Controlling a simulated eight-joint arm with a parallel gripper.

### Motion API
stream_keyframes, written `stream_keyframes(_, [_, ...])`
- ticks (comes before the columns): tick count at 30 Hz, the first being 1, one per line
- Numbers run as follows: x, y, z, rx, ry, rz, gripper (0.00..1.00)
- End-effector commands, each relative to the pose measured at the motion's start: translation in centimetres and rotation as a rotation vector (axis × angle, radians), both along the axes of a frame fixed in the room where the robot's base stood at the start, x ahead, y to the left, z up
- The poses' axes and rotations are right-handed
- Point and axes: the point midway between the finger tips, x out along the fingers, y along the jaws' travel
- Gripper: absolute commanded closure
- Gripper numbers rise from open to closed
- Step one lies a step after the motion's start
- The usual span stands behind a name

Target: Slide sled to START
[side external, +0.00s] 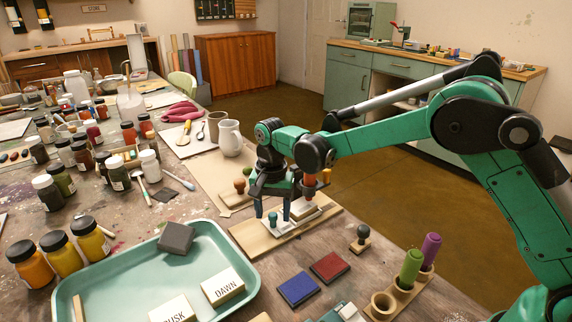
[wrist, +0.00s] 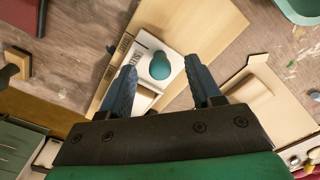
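The sled (side external: 283,228) is a white plate with a round teal knob (side external: 273,217), on a pale wooden track board (side external: 249,238). In the wrist view the sled (wrist: 145,42) lies at the board's edge (wrist: 209,29), and its knob (wrist: 160,66) shows in the gap between my fingers. My gripper (side external: 272,210) is open over the sled, pointing down; it also shows in the wrist view (wrist: 163,84). The fingers stand apart on either side of the knob, with no visible contact.
A teal tray (side external: 130,270) with labelled blocks and a grey block stands front left. Blue (side external: 298,289) and red (side external: 330,267) pads lie in front of the board. A knobbed stamp (side external: 361,238) and a peg rack (side external: 400,290) stand to the right. Pigment jars crowd the left.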

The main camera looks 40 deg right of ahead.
Motion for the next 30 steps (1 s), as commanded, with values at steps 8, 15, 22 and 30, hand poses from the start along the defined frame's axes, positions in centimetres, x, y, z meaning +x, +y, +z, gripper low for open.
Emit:
stream_keyframes(8, [0.0,0.0,0.2,0.0,0.0,0.0,0.43])
stream_keyframes(15, [0.0,0.0,3.5,0.0,0.0,0.0,0.43])
stream_keyframes(22, [0.0,0.0,5.6,0.0,0.0,0.0,0.43])
stream_keyframes(30, [0.0,0.0,5.6,0.001,-0.001,0.0,0.43])
